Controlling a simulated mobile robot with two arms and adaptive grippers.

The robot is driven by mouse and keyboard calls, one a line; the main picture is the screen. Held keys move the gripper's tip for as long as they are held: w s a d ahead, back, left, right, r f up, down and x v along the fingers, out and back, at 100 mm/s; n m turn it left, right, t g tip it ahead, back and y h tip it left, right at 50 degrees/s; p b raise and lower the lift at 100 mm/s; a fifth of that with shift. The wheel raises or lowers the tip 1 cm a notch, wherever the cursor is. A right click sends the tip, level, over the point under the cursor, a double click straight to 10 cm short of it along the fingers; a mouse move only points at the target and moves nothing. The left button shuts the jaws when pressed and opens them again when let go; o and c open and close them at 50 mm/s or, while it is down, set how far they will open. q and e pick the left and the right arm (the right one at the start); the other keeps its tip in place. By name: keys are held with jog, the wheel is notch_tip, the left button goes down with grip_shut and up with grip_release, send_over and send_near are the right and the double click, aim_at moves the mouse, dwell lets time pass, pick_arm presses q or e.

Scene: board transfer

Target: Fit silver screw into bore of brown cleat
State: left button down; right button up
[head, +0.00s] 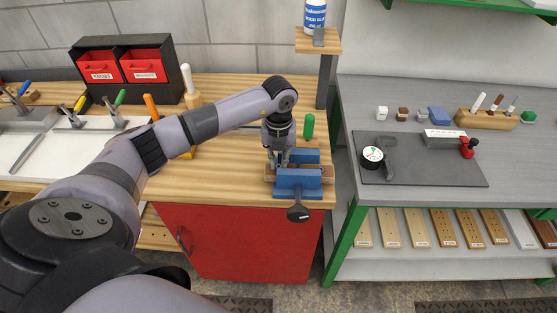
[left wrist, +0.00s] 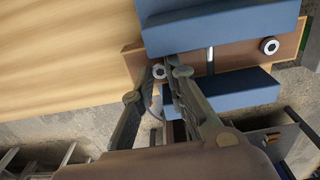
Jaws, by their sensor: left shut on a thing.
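The brown cleat (head: 328,172) is clamped in the blue vise (head: 297,184) near the bench's front right. In the left wrist view the cleat (left wrist: 290,46) runs between the blue vise jaws, with a pale-ringed bore (left wrist: 269,46) towards its right end. My left gripper (head: 277,164) points down at the cleat's left part. In the left wrist view its fingertips (left wrist: 166,74) are close together around a small pale round part (left wrist: 158,71) at the cleat. I cannot tell whether this is the silver screw's head or another bore ring. My right gripper is out of view.
A green handle (head: 309,126) stands just behind the vise. A post with a small shelf (head: 318,42) rises behind. The grey table (head: 350,110) lies right. Mid-bench is mostly clear.

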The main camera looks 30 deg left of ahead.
aim_at(279, 166)
pick_arm(q)
jog(key=shift+f, duration=0.2)
jog(key=c, duration=1.6)
grip_release()
jog(key=shift+r, duration=0.1)
jog(key=shift+o, duration=0.4)
jog(key=shift+r, duration=0.1)
notch_tip(279, 166, up, 12)
